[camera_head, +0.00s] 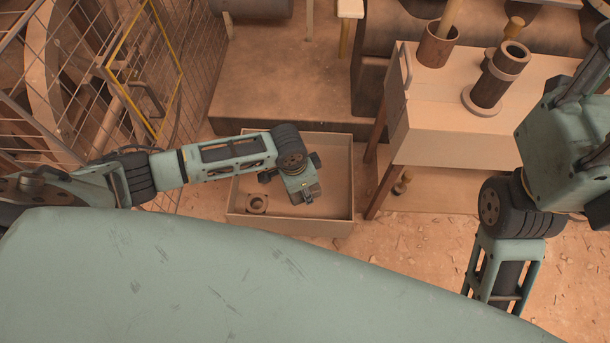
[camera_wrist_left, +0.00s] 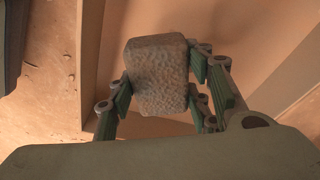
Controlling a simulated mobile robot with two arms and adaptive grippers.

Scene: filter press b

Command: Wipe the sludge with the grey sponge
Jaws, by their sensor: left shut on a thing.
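The grey sponge (camera_wrist_left: 158,72) is a rough, grey-brown block in the left wrist view. My left gripper (camera_wrist_left: 162,88) is shut on it, with green-padded fingers on both sides. In the head view my left gripper (camera_head: 305,193) hangs over the open, shallow tray (camera_head: 341,170) and points down. The sponge is hard to make out there, and I cannot tell whether it touches the tray floor. I cannot make out any clear patch of sludge in either view. My right arm enters at the right, but its gripper is outside the picture.
A cabinet (camera_head: 447,133) with upright pipe pieces (camera_head: 497,75) stands to the right. A wire mesh guard with a yellow frame (camera_head: 118,45) stands at the left. Gravelly floor lies in front.

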